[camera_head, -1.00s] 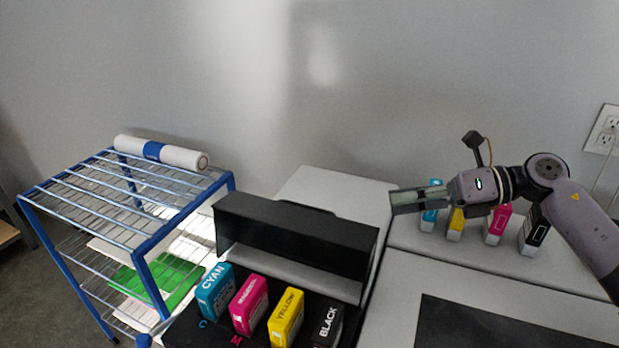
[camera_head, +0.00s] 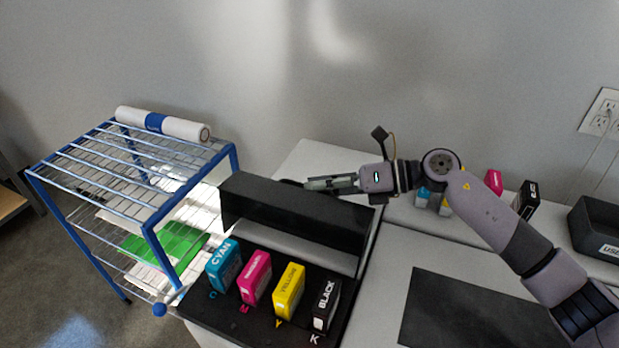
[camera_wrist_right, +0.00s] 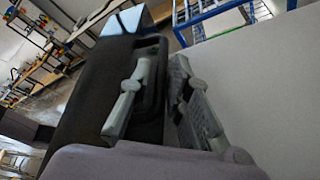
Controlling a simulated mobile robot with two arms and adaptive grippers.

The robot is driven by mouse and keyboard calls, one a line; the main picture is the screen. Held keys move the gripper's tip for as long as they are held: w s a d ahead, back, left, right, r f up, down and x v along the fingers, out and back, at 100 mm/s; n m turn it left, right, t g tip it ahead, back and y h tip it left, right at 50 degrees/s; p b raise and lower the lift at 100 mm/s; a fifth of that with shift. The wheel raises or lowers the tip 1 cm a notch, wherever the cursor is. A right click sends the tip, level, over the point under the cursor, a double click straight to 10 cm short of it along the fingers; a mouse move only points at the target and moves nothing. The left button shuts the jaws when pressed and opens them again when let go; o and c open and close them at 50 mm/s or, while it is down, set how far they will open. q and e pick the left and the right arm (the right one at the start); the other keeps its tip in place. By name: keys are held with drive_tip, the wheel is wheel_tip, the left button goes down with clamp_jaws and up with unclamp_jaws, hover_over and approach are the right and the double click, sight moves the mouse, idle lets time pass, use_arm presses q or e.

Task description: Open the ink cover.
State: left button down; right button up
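The black ink cover (camera_head: 290,212) stands raised behind a row of ink cartridges in the head view, so the cartridges are exposed. My right gripper (camera_head: 318,184) is at the cover's upper back edge, reaching in from the right. In the right wrist view my gripper's two fingers (camera_wrist_right: 160,104) are apart, beside a looped handle (camera_wrist_right: 152,48) on the black cover (camera_wrist_right: 88,95). One finger overlaps the handle, the other is on its outer side; whether they touch it I cannot tell. My left gripper is not in view.
Cyan (camera_head: 223,265), magenta (camera_head: 255,277), yellow (camera_head: 288,290) and black (camera_head: 326,304) cartridges stand in front of the cover. A blue wire rack (camera_head: 150,235) is at left. More cartridges (camera_head: 528,199) and a dark bin (camera_head: 597,228) are at right.

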drive_tip(key=shift+x, duration=1.2)
drive_tip(key=shift+d, duration=0.1)
drive_tip(key=shift+c, duration=0.5)
clamp_jaws()
drive_tip(key=shift+r, duration=0.1)
